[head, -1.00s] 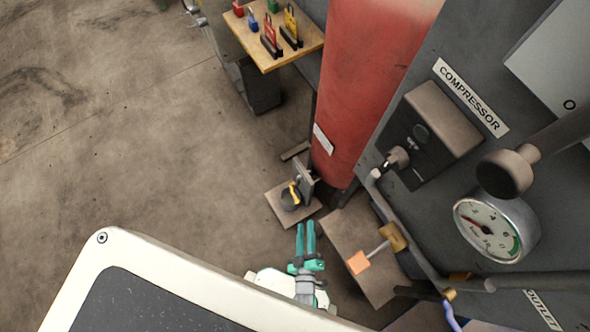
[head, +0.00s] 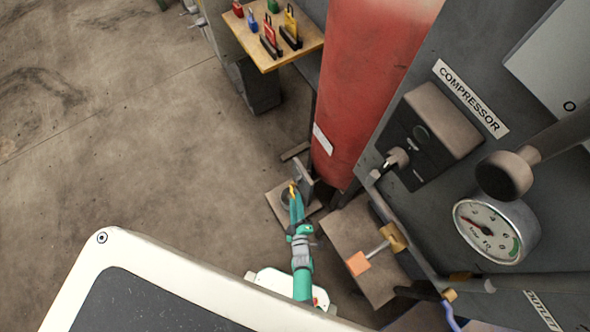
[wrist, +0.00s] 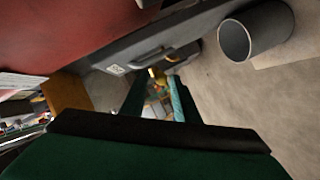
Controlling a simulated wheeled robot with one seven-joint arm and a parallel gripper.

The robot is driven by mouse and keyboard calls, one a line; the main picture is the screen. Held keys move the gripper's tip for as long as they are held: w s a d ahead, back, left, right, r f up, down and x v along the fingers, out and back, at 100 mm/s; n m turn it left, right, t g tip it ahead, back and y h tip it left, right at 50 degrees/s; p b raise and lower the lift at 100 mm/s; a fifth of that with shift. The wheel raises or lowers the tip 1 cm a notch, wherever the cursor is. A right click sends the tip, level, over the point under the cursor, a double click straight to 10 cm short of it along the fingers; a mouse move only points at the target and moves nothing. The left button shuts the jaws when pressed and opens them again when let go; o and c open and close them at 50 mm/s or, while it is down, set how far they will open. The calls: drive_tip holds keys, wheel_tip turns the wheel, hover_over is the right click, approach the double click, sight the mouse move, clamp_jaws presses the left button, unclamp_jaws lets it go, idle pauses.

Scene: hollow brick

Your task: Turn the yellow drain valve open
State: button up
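The yellow drain valve handle (head: 292,188) is small and sits low, on a grey bracket at the foot of the red tank. My gripper (head: 297,200) reaches down to it, its teal fingers seen nearly edge-on and covering part of the valve. In the wrist view, my gripper (wrist: 156,92) has a gap between its two fingers. The yellow valve (wrist: 157,73) shows at the far end of that gap, by the fingertips. I cannot tell whether the fingers touch it.
The red tank (head: 365,80) and the grey compressor panel (head: 425,85) stand close on the right. A wooden shelf (head: 272,62) with padlocks is at the back. The floor (head: 130,150) on the left is clear.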

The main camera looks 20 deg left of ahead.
drive_tip(key=shift+x, duration=1.5)
clamp_jaws()
drive_tip(key=shift+a+r, duration=0.1)
drive_tip(key=shift+a, duration=0.05)
